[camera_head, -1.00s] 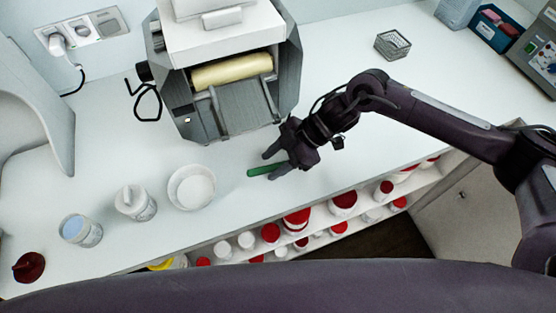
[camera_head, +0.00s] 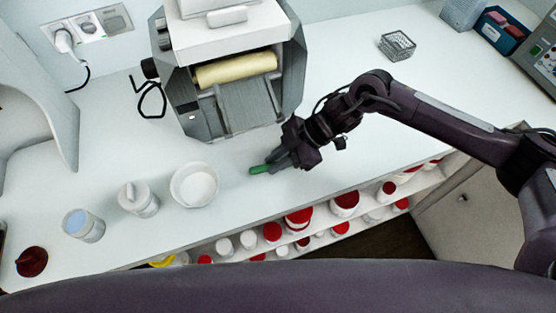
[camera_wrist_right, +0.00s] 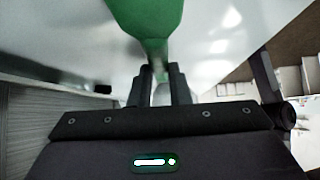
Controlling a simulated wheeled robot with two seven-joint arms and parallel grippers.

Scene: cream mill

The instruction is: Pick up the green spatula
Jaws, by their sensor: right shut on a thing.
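The green spatula (camera_head: 260,169) is on or just above the white counter, in front of the mill; only its green end shows in the head view. My right gripper (camera_head: 276,160) is shut on it and hides the rest. In the right wrist view the green spatula (camera_wrist_right: 147,18) extends away from the gripper, its narrow part between the two dark fingers (camera_wrist_right: 160,84). I cannot tell whether it is clear of the counter. My left gripper is not in view.
The mill (camera_head: 235,75) with its cream roller stands just behind the gripper. A white bowl (camera_head: 194,186), a white jar (camera_head: 138,200) and a blue-topped jar (camera_head: 83,226) stand to the left. A wire basket (camera_head: 397,45) is at the back right. Shelves of red-lidded jars lie below the front edge.

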